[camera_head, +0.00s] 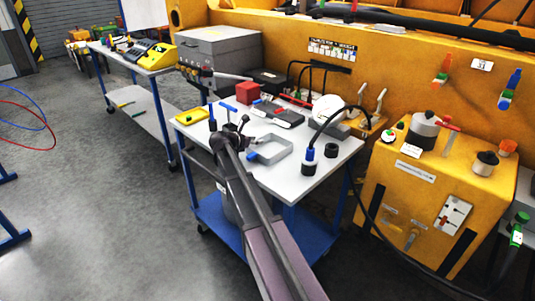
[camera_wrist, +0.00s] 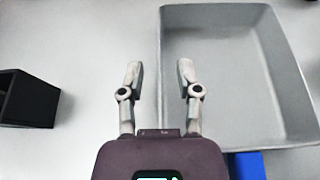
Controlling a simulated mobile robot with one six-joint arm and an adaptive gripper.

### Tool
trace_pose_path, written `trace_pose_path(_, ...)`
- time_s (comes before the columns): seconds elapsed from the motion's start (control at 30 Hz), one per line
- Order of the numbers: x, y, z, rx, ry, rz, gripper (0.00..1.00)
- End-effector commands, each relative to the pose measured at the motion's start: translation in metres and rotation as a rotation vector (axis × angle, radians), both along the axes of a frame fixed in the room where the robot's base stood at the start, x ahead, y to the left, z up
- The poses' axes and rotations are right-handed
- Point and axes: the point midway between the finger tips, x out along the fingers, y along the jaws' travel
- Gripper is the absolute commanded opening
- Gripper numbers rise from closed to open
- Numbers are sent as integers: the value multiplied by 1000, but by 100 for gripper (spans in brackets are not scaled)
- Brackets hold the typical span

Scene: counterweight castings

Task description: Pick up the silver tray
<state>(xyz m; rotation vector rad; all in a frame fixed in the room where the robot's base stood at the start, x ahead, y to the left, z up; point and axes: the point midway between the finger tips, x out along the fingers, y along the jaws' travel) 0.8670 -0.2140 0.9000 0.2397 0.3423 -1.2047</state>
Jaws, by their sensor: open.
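The silver tray (camera_wrist: 225,75) fills the right of the wrist view, a shallow open box with low walls and an empty floor. It also shows on the white table in the head view (camera_head: 286,155), just right of my gripper (camera_head: 240,128). In the wrist view my gripper (camera_wrist: 158,72) is open and empty. Its two fingers straddle the line of the tray's left wall: one finger outside the tray, the other over its inside. I cannot tell how far above the rim the fingertips are. A blue piece (camera_wrist: 246,165) shows at the tray's near edge.
A black block (camera_wrist: 30,98) lies left of my gripper. On the white table (camera_head: 318,172) stand a red cube (camera_head: 248,93), a yellow item (camera_head: 193,116), a grey flat case (camera_head: 276,114) and a blue-and-black bottle (camera_head: 309,162). A yellow machine (camera_head: 440,180) stands to the right.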

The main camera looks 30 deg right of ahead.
Motion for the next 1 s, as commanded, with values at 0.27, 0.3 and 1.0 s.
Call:
trace_pose_path(0.27, 0, 0, 0, 0, 0, 0, 44)
trace_pose_path(0.3, 0, 0, 0, 0, 0, 0, 44)
trace_pose_path(1.0, 0, 0, 1, -1, 0, 0, 0)
